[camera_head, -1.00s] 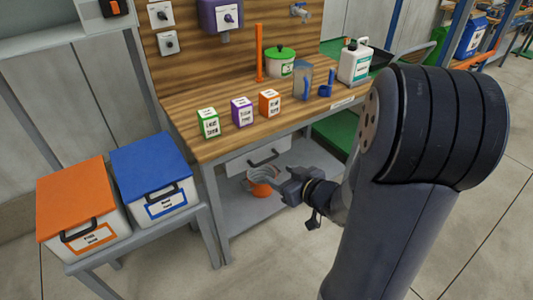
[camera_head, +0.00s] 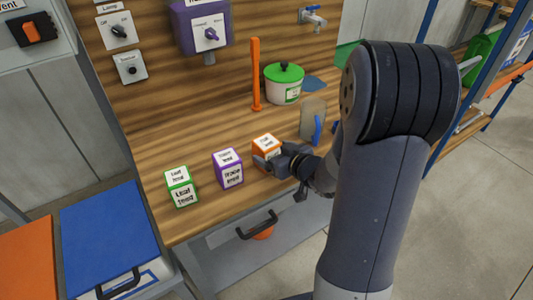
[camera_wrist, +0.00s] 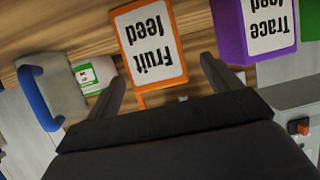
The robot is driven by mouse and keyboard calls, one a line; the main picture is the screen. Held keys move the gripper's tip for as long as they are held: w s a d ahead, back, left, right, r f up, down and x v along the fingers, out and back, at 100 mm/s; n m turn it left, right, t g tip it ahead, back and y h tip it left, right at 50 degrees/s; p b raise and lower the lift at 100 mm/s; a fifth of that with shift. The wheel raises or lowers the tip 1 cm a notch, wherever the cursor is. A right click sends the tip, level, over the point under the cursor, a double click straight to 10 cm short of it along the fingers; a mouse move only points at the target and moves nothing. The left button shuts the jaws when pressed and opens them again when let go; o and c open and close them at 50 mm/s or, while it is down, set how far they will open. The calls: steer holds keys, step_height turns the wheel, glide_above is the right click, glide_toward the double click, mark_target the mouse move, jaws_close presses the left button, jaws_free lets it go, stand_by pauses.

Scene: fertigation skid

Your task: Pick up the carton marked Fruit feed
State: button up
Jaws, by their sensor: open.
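The carton marked Fruit feed is orange-edged with a white label. In the head view the carton (camera_head: 265,145) stands on the wooden bench, partly hidden behind my gripper (camera_head: 268,163). In the wrist view the Fruit feed carton (camera_wrist: 150,48) is large, appears upside down, and lies ahead of the two fingers. My gripper (camera_wrist: 165,85) is open and empty, its fingers spread to the two sides of the carton's lower part in the picture. I cannot tell whether the carton is between the fingertips or just beyond them.
A purple Trace feed carton (camera_head: 228,170) stands close to the left, and a green Leaf feed carton (camera_head: 181,187) further left. A grey holder with a blue handle (camera_head: 313,120) stands to the right. A green-lidded tub (camera_head: 284,85) and orange post (camera_head: 255,75) are behind.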

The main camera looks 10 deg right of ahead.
steer(key=shift+x, duration=2.3)
steer(key=shift+r, duration=0.1)
steer(key=shift+c, duration=0.6)
steer(key=c, duration=1.2)
